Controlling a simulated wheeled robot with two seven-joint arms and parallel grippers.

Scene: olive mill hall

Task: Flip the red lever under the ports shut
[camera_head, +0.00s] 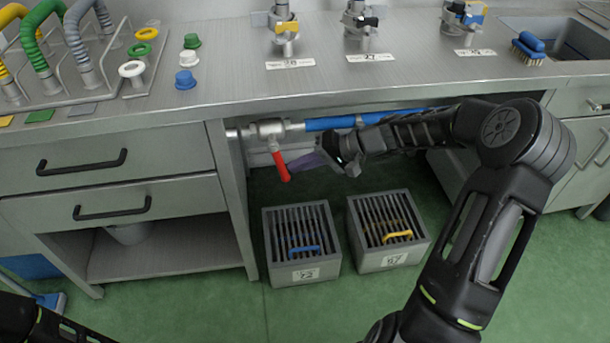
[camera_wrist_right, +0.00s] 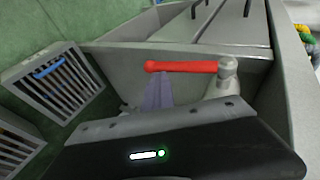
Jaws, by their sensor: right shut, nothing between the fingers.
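The red lever (camera_head: 281,166) hangs down from a metal valve (camera_head: 268,129) on the pipe under the counter, its lower end leaning slightly right. It is roughly crosswise to the pipe. In the right wrist view the red lever (camera_wrist_right: 182,66) extends left from a grey valve part (camera_wrist_right: 227,72). My right gripper (camera_head: 313,160) is just right of the lever, its purplish fingers shut and empty. In the wrist view its fingertips (camera_wrist_right: 158,82) end at the lever's edge; I cannot tell whether they touch. Only a dark part of my left arm shows at bottom left.
A blue pipe section (camera_head: 345,121) continues right, partly behind my right arm. Two slatted grey crates, one with a blue handle (camera_head: 300,268) and one with a yellow handle (camera_head: 378,259), stand below on the green floor. A drawer cabinet (camera_head: 130,190) bounds the left side.

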